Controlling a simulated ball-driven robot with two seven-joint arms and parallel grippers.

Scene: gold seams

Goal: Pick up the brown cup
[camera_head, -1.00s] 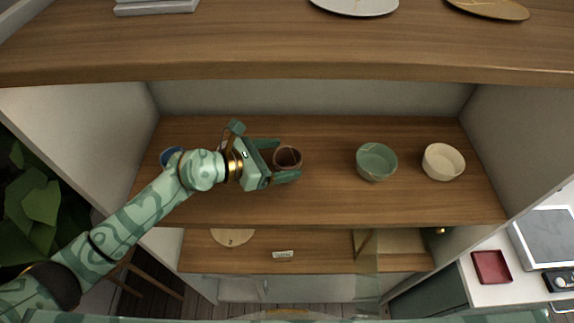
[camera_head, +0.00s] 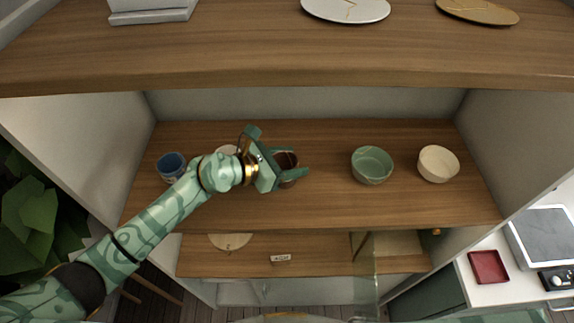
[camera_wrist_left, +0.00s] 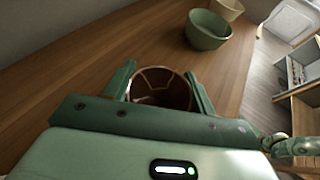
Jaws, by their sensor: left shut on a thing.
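The brown cup (camera_head: 287,160) is on the wooden shelf in the head view, partly hidden by my left gripper (camera_head: 289,162). In the left wrist view the brown cup (camera_wrist_left: 162,88) shows its dark inside and a thin gold rim and seams. It sits between the two green fingers of my left gripper (camera_wrist_left: 161,84), which is shut on it. The cup looks upright. Whether its base touches the shelf is hidden. My right gripper is not in view.
A green bowl (camera_head: 372,166) and a cream bowl (camera_head: 438,164) stand to the right on the shelf (camera_head: 325,205). A blue cup (camera_head: 171,167) stands to the left, and a pale item (camera_head: 228,150) is partly behind my arm.

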